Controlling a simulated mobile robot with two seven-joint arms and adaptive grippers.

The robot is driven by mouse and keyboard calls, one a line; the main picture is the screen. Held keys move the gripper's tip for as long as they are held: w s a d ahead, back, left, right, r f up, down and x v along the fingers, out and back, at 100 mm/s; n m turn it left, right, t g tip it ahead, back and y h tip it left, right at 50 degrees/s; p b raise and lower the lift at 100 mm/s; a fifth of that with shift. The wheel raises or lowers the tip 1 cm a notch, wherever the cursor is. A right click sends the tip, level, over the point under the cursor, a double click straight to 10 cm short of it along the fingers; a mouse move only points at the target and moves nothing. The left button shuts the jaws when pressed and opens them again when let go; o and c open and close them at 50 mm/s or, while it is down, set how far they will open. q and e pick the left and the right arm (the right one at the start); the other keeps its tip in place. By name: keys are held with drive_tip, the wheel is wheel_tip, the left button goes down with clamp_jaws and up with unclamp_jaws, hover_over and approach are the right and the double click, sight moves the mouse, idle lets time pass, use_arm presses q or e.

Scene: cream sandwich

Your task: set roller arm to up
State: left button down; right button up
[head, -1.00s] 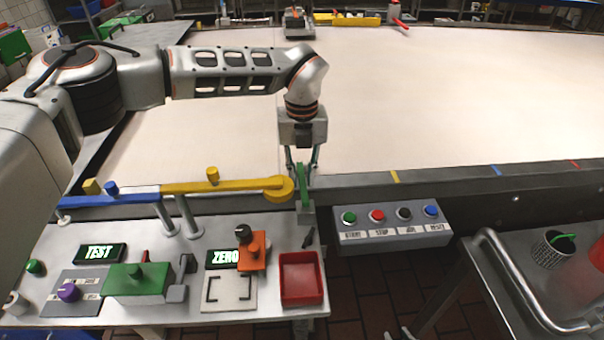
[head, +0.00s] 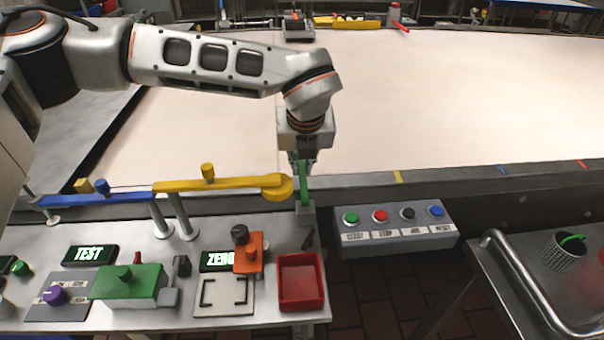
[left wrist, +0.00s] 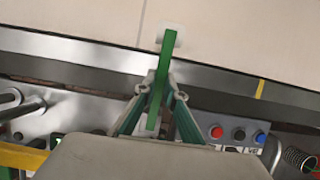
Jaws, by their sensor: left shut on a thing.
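The roller arm appears as a narrow green bar (head: 304,188) rising from a small grey block (head: 305,213) at the table's back right corner. In the left wrist view the green bar (left wrist: 163,62) runs between my fingers, with a pale roller-like piece (left wrist: 170,32) at its far end. My left gripper (head: 303,166) points down from above and is shut on the green bar. Its two fingers also show on either side of the bar in the left wrist view (left wrist: 160,96). The bar's upper part is partly hidden by the fingers in the head view. My right gripper is not in view.
A yellow bar with a round end (head: 277,187) lies just left of the gripper. The wide pale belt (head: 420,90) is behind. A button box (head: 395,240) stands to the right. A red tray (head: 301,300) and an orange block (head: 249,262) are in front.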

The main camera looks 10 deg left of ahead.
use_arm(q)
drive_tip(key=shift+s+r+t+b, duration=0.2)
drive_tip(key=shift+r+t+b, duration=0.05)
drive_tip(key=shift+t+b, duration=0.3)
drive_tip(key=shift+s+r, duration=0.15)
drive_tip(key=shift+s+d+r+t+y+b, duration=0.15)
drive_tip(key=shift+r+t+y+b, duration=0.15)
drive_tip(key=shift+r+t+b, duration=0.3)
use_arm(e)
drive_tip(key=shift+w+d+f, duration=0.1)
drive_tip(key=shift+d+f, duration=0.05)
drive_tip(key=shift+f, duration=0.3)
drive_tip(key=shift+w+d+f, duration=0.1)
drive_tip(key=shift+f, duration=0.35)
use_arm(q)
drive_tip(key=shift+f, duration=0.15)
